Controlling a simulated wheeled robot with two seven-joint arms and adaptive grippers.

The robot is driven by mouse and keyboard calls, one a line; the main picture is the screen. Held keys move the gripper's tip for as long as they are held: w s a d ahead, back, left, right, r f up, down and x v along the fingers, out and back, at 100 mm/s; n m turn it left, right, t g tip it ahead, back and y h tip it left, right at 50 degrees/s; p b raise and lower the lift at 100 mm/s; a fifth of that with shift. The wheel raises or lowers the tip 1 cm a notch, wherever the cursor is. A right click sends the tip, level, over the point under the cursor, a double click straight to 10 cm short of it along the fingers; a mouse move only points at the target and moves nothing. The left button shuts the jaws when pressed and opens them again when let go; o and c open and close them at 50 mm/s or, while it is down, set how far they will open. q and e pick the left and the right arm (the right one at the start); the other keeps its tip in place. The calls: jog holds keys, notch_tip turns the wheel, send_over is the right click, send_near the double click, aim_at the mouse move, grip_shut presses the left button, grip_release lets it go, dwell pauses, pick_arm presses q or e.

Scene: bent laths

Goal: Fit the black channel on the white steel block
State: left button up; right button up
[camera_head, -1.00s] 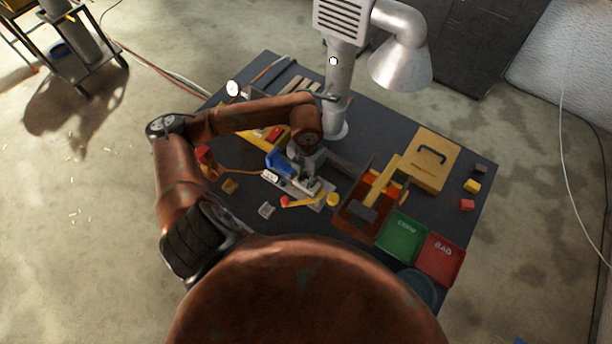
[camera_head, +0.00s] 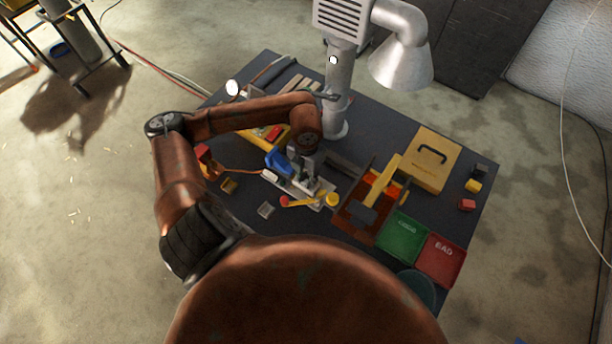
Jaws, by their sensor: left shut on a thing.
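My left gripper (camera_head: 304,172) reaches down over a pale grey plate (camera_head: 319,206) in the middle of the dark table. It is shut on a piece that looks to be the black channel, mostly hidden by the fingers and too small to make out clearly. Light and greenish parts stand on the plate under the fingers. The white steel block seems to be among them, but I cannot tell it apart. Whether the held piece touches the block cannot be told. A blue part (camera_head: 278,161) stands just left of the gripper. My right gripper is not in view.
A dark bar (camera_head: 343,165) lies right of the gripper. A brown open box (camera_head: 352,220), a yellow case (camera_head: 433,160), a green tray (camera_head: 402,236) and a red BAD tray (camera_head: 440,258) fill the right side.

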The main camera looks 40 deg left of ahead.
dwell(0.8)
pick_arm(q)
jog(key=o, duration=1.2)
jog(key=shift+r, duration=0.1)
notch_tip(320, 180, up, 12)
